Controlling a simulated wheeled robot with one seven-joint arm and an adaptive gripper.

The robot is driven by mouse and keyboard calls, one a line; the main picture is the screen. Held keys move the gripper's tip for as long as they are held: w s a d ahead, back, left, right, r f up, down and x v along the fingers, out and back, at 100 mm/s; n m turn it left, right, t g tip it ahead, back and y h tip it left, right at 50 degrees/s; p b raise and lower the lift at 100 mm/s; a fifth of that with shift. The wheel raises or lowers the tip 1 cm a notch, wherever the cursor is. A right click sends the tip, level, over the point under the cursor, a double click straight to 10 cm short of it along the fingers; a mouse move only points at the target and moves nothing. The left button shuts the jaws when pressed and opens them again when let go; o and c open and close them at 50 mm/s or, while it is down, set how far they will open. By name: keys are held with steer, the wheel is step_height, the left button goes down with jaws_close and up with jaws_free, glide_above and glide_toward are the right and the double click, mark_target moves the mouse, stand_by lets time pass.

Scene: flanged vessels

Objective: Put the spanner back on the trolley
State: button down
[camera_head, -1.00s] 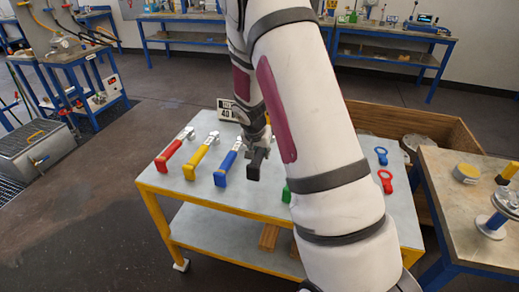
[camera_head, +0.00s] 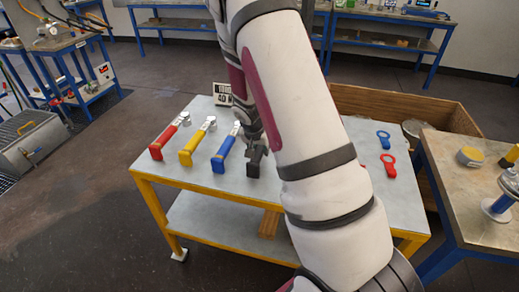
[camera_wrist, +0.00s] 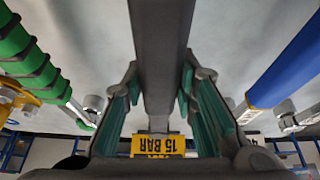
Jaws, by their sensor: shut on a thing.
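My gripper (camera_head: 256,146) is shut on a spanner with a dark grey handle (camera_head: 253,164), to the right of the blue-handled spanner (camera_head: 224,154) over the trolley top (camera_head: 270,187). In the wrist view the dark grey handle (camera_wrist: 160,60) runs between the teal finger pads of my gripper (camera_wrist: 160,105). A green handle (camera_wrist: 28,55) lies to its left there and the blue handle (camera_wrist: 288,68) to its right. Whether the held spanner touches the trolley top, I cannot tell. Its head is hidden in the head view.
Red (camera_head: 168,137) and yellow (camera_head: 196,142) handled spanners lie left on the trolley. A blue ring tool (camera_head: 383,138) and a red one (camera_head: 388,164) lie at its right. A yellow 15 BAR tag (camera_wrist: 157,146) shows beyond the jaws. A bench (camera_head: 450,200) stands close right.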

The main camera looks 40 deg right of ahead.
steer(key=shift+f+b, duration=0.3)
steer(key=shift+f, duration=0.05)
steer(key=c, duration=1.2)
jaws_free()
steer(key=o, duration=0.5)
steer(key=shift+f, duration=0.1)
steer(key=shift+c, duration=0.2)
steer(key=shift+r+p, duration=1.75)
steer(key=shift+r, duration=1.75)
